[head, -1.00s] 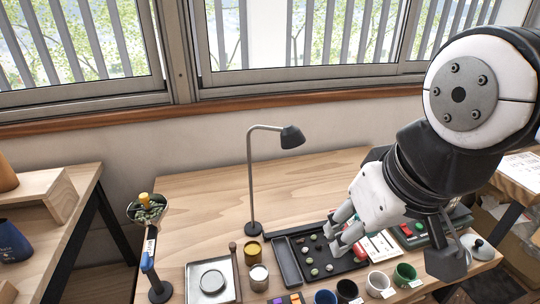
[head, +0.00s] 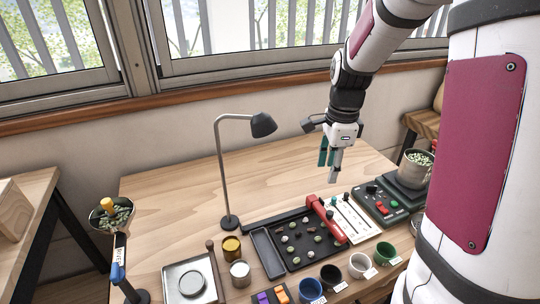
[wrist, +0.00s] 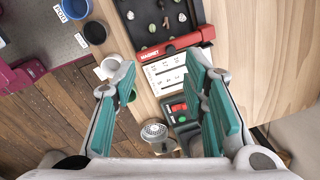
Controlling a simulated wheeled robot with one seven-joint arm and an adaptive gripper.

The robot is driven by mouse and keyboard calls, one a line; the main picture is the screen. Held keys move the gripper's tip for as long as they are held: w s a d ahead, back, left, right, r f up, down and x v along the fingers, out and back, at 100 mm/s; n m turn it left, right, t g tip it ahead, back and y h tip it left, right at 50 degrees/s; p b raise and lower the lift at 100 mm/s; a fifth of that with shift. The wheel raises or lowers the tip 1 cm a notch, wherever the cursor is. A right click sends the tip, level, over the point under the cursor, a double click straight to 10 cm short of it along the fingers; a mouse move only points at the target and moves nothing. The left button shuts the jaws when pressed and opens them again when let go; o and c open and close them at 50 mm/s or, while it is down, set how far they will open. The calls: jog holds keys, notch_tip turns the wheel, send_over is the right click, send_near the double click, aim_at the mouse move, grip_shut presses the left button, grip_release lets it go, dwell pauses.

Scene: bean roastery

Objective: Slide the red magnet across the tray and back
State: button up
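The red magnet (head: 326,219) is a long bar along the right side of the black tray (head: 268,229). In the wrist view the magnet (wrist: 172,46) shows the word MAGNET, and the tray (wrist: 127,22) shows beyond it. Beans and small dark pieces lie spread in the tray, left of the magnet. My gripper (head: 329,170) is up in the air behind the tray and magnet, apart from both. In the wrist view my gripper (wrist: 168,85) has its teal-padded fingers wide apart with nothing between them.
A white card (head: 352,219) and a dark control box (head: 381,204) with a red switch sit right of the tray. Cups, including a green cup (head: 385,253), line the front. A desk lamp (head: 223,175) stands behind left. The table's back is clear.

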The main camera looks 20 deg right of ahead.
aim_at(330, 212)
jog(key=w+d+f+m, duration=0.1)
jog(key=f, duration=0.6)
jog(key=d+f+m, duration=0.2)
jog(key=f, duration=0.4)
jog(key=w+d+f+m, duration=0.1)
jog(key=d+f+m, duration=0.1)
jog(key=f, duration=0.5)
jog(key=shift+w+d+f+g, duration=0.2)
jog(key=shift+w+f+g, duration=0.15)
jog(key=shift+g, duration=0.05)
jog(key=shift+c, duration=0.4)
grip_shut()
